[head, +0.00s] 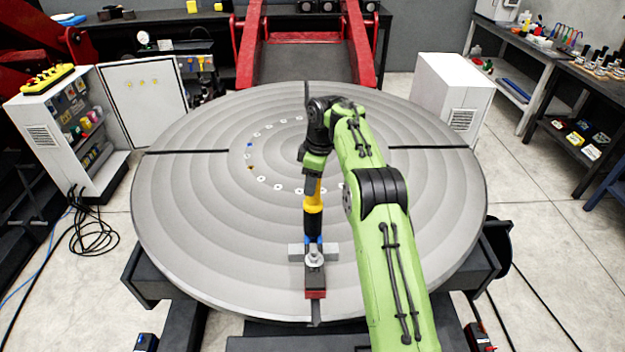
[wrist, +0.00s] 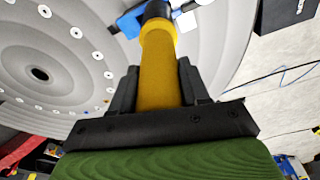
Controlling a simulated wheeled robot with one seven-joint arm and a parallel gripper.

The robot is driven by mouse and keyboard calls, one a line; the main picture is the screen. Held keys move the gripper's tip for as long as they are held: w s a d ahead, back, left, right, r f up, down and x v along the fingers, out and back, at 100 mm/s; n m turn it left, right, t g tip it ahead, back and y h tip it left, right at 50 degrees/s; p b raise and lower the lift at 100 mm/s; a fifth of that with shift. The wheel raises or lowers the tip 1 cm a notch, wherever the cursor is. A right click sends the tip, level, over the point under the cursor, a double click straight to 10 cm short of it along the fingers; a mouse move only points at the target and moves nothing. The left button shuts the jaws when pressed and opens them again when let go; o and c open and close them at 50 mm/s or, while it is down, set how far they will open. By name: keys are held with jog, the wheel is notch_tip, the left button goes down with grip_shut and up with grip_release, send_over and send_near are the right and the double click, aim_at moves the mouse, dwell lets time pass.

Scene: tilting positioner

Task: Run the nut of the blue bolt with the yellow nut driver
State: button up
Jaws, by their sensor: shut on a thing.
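My gripper (head: 312,182) is shut on the yellow nut driver (head: 314,203), which also shows between the two black fingers in the wrist view (wrist: 158,75). The driver's black lower end (head: 313,222) points down toward the near edge of the round table. A blue part (head: 309,240), likely of the blue bolt, shows at that end, just behind a grey clamp. Blue also shows beside the black end in the wrist view (wrist: 130,20). The driver's tip and the blue bolt's nut are hidden, so I cannot tell whether they touch.
The grey clamp (head: 298,252) has a large hex nut (head: 315,258) and a red front end (head: 315,294). It sits on the large grey round table (head: 200,215), which has slots and a ring of holes. White cabinets stand left and right (head: 450,95). The table's left side is clear.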

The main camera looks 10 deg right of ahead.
jog(key=shift+s+f, duration=0.1)
jog(key=shift+f, duration=0.2)
